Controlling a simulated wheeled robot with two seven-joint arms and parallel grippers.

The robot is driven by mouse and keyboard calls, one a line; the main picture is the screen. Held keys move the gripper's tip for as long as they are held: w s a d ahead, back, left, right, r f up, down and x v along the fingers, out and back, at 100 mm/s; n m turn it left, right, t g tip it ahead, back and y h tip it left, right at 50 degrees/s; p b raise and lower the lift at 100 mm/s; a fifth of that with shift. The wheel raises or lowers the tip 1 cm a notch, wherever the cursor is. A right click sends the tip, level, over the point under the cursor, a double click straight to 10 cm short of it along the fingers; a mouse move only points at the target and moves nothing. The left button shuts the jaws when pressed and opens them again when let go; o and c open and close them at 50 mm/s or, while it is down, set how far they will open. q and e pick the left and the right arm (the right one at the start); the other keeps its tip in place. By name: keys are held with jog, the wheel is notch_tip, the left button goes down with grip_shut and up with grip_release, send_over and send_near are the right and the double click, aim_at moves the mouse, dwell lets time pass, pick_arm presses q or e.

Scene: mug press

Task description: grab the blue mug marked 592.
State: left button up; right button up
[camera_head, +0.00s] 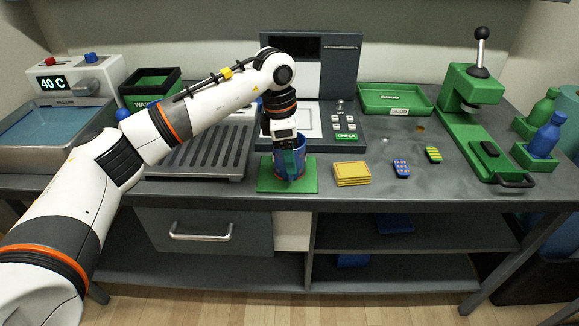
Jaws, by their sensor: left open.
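A blue mug (284,167) stands upright on a green mat (262,184) near the front edge of the counter. A number on it is too small to read. My left arm comes in from the left, and my left gripper (292,160) points down at the mug from above. Its jaws are open and lie at the mug, covering part of its front side. I cannot tell whether the fingers touch the mug. My right gripper is not in view.
Behind the mug stands a grey machine with a CHECK button (346,135). A grey drain rack (190,158) is left of it, beside a water basin (50,128). Yellow cards (352,173) lie to the right. A green press (470,100) and blue bottle (545,138) are further right.

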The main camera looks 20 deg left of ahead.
pick_arm(q)
notch_tip(320, 180, down, 4)
jog(key=b, duration=0.2)
jog(key=shift+w+d+f+b, duration=0.15)
jog(key=shift+f+b, duration=0.1)
jog(key=shift+b, duration=0.15)
jog(key=shift+d+f, duration=0.1)
jog(key=shift+f, duration=0.3)
jog(key=shift+r, duration=0.1)
jog(key=shift+c, duration=0.4)
jog(key=shift+r, duration=0.1)
grip_shut()
